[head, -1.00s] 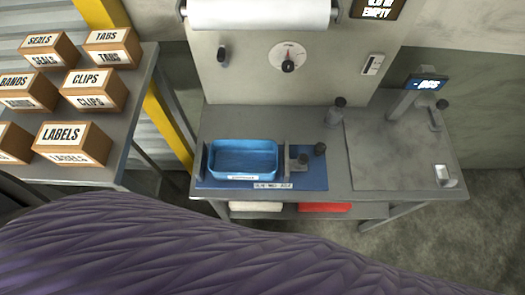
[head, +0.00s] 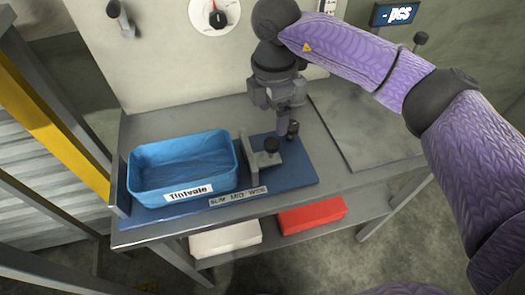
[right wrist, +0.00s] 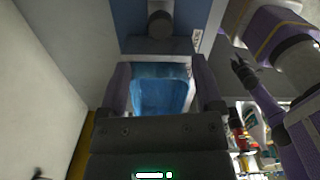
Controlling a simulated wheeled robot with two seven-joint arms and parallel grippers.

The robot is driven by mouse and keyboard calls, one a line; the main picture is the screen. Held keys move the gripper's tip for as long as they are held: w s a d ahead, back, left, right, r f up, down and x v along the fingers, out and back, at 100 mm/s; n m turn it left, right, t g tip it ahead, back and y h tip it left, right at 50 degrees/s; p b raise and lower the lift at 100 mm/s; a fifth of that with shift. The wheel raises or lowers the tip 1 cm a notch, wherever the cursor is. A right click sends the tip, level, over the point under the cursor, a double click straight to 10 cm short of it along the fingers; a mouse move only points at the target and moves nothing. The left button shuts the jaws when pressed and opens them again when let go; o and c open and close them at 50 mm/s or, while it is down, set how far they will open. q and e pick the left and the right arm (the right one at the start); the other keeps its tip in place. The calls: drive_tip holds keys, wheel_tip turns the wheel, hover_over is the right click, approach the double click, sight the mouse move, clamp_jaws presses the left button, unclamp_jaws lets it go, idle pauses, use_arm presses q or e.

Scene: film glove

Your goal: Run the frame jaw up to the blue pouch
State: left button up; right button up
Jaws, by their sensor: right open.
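The blue pouch (head: 183,168), an open tray-like shape labelled Tintvale, sits on the blue frame base (head: 296,172). A grey upright end plate (head: 120,183) stands at its left. The frame jaw (head: 250,158), a grey plate with a dark knob (head: 271,145), stands close to its right side; I cannot tell whether they touch. My right gripper (head: 283,124) points down, open, over the jaw's knob area; contact is unclear. In the right wrist view the open right gripper (right wrist: 163,95) shows the blue pouch (right wrist: 160,92) beyond its fingers.
A strip reading SLIM, MID, WIDE (head: 238,197) runs along the base's front. The grey mat (head: 368,130) at right is clear. A red pack (head: 312,215) and a white pack (head: 225,239) lie on the lower shelf.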

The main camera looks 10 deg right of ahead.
sight(271, 142)
wheel_tip(271, 142, down, 8)
drive_tip(key=shift+f+b, duration=0.1)
drive_tip(key=shift+b, duration=0.6)
clamp_jaws()
